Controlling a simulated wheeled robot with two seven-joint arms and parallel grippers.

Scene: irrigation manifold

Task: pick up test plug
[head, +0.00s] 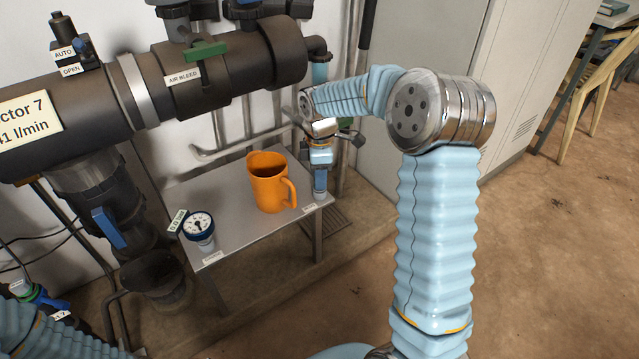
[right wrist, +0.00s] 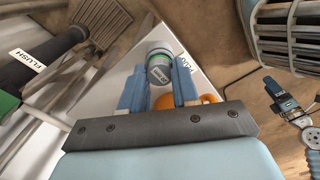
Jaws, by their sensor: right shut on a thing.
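The test plug (right wrist: 160,68) shows in the right wrist view as a short grey cylinder with a green band and a small label. It is between the fingertips of my right gripper (right wrist: 160,92), which is shut on it. In the head view my right gripper (head: 320,182) points down at the right corner of the grey table (head: 235,222), beside the plug's label. The fingers hide the plug there, and I cannot tell whether it still touches the table. Part of my left arm shows at the lower left of the head view, without a clear gripper.
An orange mug (head: 268,184) stands on the table just left of my right gripper. A pressure gauge (head: 199,229) stands near the table's front left. A thick dark pipe (head: 205,75) with valves runs above the table. A dark funnel-shaped pot (head: 158,277) is left of the table.

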